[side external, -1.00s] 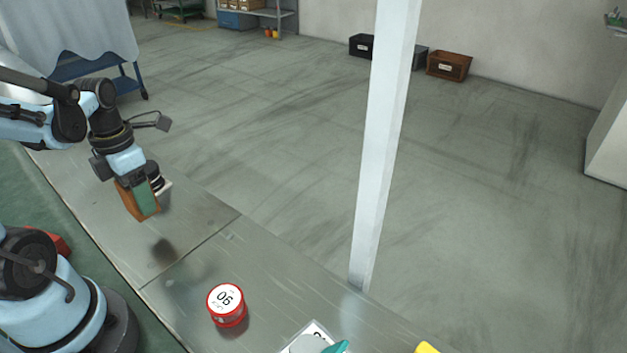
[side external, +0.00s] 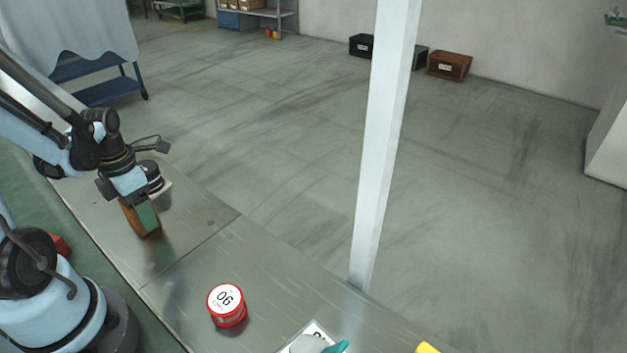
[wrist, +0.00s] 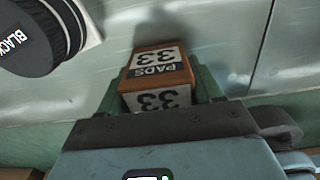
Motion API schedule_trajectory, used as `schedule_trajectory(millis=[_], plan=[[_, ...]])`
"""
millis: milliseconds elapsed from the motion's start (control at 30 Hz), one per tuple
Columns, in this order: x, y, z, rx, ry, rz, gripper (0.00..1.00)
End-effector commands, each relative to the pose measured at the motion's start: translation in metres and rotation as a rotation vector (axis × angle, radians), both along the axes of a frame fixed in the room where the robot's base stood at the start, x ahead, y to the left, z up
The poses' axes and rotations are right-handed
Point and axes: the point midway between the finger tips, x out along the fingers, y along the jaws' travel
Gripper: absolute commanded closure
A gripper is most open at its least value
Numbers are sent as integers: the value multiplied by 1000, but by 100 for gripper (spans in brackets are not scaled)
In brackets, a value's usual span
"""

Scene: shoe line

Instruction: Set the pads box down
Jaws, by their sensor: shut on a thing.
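The pads box (wrist: 158,66) is a brown block with white labels reading PADS and 33. My gripper (wrist: 162,82) is shut on it, with a green finger pad at each side. In the side view the pads box (side external: 130,217) is upright under my gripper (side external: 141,212), partly hidden by a green pad. Its lower end is at or just above the metal bench (side external: 190,236). I cannot tell whether it touches.
A tin labelled BLACK (wrist: 38,38) stands close beside the box, on white. A red tin marked 06 (side external: 226,304) stands nearer the camera. A white post (side external: 380,160) rises beyond the bench edge. The bench between box and red tin is clear.

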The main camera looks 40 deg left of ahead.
Motion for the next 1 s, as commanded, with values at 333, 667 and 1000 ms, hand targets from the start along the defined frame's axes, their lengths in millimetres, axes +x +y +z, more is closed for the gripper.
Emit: schedule_trajectory(millis=[333, 667, 1000], plan=[[0, 0, -3, 0, 0, 0, 29], [0, 0, -3, 0, 0, 0, 10], [0, 0, 10, 0, 0, 0, 10]])
